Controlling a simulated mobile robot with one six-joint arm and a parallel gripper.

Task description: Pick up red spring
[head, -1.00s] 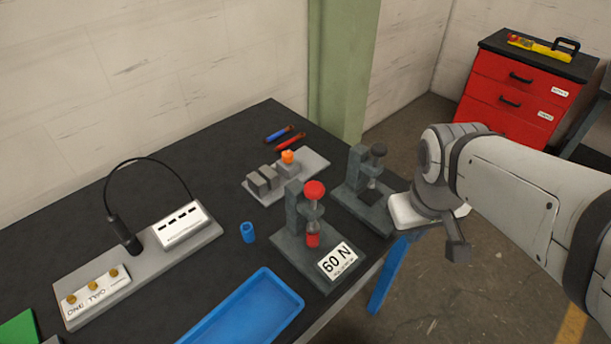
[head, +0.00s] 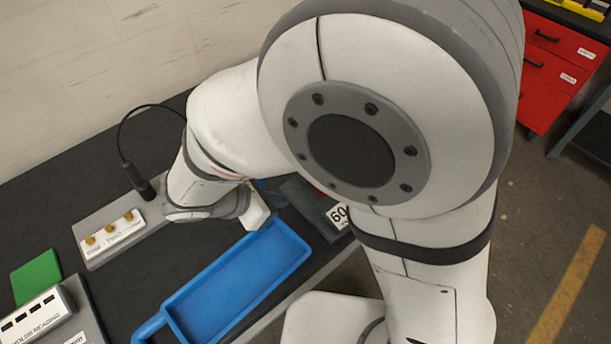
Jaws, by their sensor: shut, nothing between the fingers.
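The red spring is hidden behind my arm in the head view; only a small patch of red shows at the arm's edge by the 60 press, too small to identify. The press's dark base (head: 307,207) and part of its white "60" label show beside my arm; the rest is covered. My gripper (head: 257,213) is over the bench, just left of this press and at the far end of the blue tray. Its fingers are mostly hidden by the hand and wrist. It is shut and empty.
The empty blue tray (head: 215,292) lies along the bench's front edge. A grey board with brass knobs (head: 110,233) and a black cabled probe (head: 137,180) stand to the left. A green pad (head: 36,277) lies farther left. A red drawer cabinet (head: 555,62) stands far right.

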